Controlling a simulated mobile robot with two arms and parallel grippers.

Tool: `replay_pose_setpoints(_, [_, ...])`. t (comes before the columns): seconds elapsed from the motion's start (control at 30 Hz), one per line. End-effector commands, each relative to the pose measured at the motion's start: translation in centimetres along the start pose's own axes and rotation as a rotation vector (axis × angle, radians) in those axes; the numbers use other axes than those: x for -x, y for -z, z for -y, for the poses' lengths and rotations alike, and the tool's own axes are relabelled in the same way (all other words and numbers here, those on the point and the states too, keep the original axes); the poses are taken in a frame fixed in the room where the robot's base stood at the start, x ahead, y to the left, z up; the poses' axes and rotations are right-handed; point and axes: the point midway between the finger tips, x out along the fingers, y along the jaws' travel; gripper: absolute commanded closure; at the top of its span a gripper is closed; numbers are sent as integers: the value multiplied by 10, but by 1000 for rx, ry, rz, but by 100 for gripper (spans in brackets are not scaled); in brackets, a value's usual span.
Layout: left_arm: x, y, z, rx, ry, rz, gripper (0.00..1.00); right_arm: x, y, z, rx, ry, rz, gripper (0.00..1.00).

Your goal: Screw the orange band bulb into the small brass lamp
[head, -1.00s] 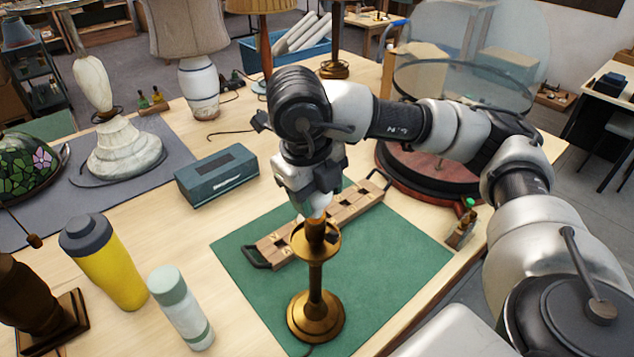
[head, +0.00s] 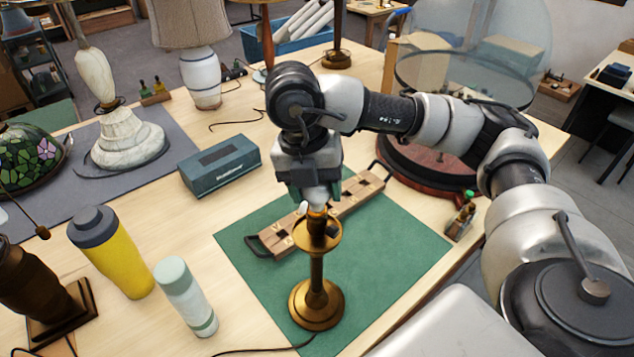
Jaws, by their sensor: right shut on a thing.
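The small brass lamp (head: 316,270) stands upright on the green mat (head: 395,262). My right gripper (head: 315,202) is directly above the lamp's top, pointing down. It is shut on a bulb, of which only a pale sliver shows between the fingers, right at the lamp's socket. The fingers hide most of the bulb, so its band cannot be seen, and I cannot tell how far it sits in the socket. My left gripper is not in view.
A wooden tray (head: 352,199) with dark handles lies behind the lamp. A yellow tumbler (head: 118,262), a pale bottle (head: 186,298) and a teal box (head: 220,168) stand to the left. A glass dome on a round base (head: 425,180) is at the right rear. The mat's right side is clear.

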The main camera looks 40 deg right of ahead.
Motion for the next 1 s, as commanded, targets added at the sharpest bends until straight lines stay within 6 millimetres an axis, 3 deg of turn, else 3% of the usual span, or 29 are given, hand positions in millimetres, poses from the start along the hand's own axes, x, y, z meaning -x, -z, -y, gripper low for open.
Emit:
replay_pose_setpoints(0.2, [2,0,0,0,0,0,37,0,0,-1,-185,-1,-34,67])
replay_pose_setpoints(0.43, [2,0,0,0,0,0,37,0,0,-1,-193,-1,-35,67])
replay_pose_setpoints(0.47, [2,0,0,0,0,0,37,0,0,-1,-193,-1,-35,43])
replay_pose_setpoints(0.63, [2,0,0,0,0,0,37,0,0,-1,-192,-1,-35,17])
replay_pose_setpoints(1.0, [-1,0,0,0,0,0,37,-1,0,0,-111,0,-19,16])
